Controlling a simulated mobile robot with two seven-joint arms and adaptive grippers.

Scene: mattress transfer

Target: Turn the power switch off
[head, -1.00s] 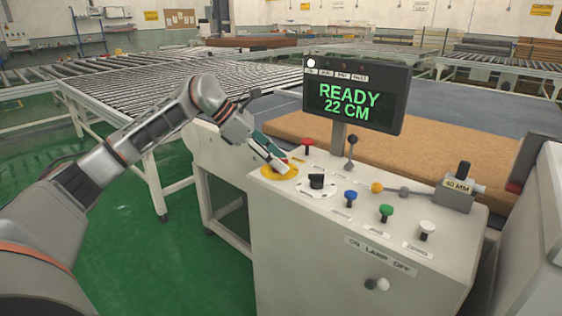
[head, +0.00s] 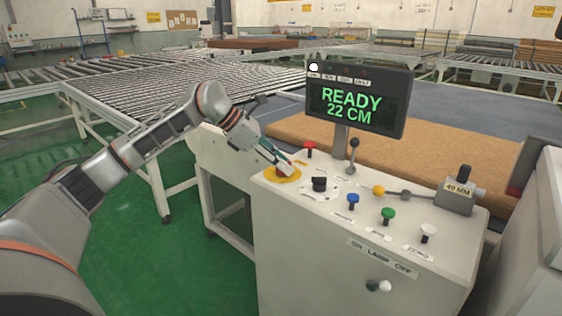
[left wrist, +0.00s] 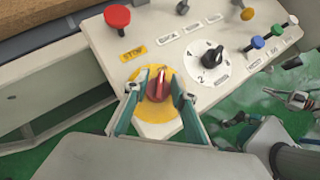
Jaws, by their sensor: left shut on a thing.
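The power switch, a red rotary knob on a yellow disc (head: 271,176), sits at the near left corner of the control panel. In the left wrist view the red knob (left wrist: 158,88) is between the two fingers of my left gripper (left wrist: 157,92), which is shut on it. In the head view my left gripper (head: 276,162) reaches down onto the disc and mostly hides the knob. The knob's pale pointer mark faces up and slightly right in the left wrist view. The display (head: 358,99) reads READY 22 CM, with a white lamp lit at its upper left.
A red mushroom button (head: 310,147), a black dial (head: 319,184), a lever (head: 353,148) and blue, green and white buttons crowd the panel (head: 340,222). A lamp toggle (head: 379,286) is on the front. A roller conveyor (head: 125,92) and brown mattress (head: 450,150) lie beyond.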

